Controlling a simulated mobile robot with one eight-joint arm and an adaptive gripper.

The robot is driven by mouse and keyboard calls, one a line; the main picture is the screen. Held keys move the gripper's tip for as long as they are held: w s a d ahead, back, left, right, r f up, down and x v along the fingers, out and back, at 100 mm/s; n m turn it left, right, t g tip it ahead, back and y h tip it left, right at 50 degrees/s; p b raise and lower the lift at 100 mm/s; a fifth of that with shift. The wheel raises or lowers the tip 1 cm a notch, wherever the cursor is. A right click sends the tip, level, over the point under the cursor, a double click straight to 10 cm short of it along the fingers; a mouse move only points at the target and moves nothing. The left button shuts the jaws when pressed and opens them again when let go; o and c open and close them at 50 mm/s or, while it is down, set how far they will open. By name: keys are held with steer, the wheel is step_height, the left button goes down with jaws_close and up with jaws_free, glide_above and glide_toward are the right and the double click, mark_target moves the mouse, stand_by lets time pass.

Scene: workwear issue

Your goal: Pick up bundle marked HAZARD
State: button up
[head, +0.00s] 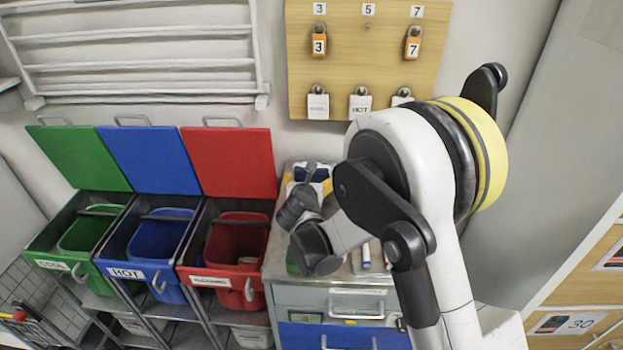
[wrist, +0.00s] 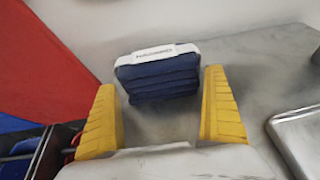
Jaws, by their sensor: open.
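The bundle marked HAZARD (wrist: 158,80) is a folded dark blue stack with a white band on top, and its lettering shows upside down in the wrist view. It stands on the grey cabinet top, ahead of my gripper (wrist: 162,105). The yellow fingers are spread wide, one to each side of the bundle, with nothing held between them. A gap shows between the bundle and the palm. In the head view a bit of blue and white of the bundle (head: 318,174) shows past my gripper, which hides much of it.
The cabinet top (wrist: 255,75) is clear around the bundle; a metal tray (wrist: 300,135) lies at right. Left of the cabinet stand red (head: 237,240), blue (head: 160,245) and green (head: 85,235) bins with lids raised. A padlock board (head: 345,70) hangs behind.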

steer(key=shift+r, duration=0.1)
steer(key=c, duration=1)
steer(key=shift+r, duration=0.1)
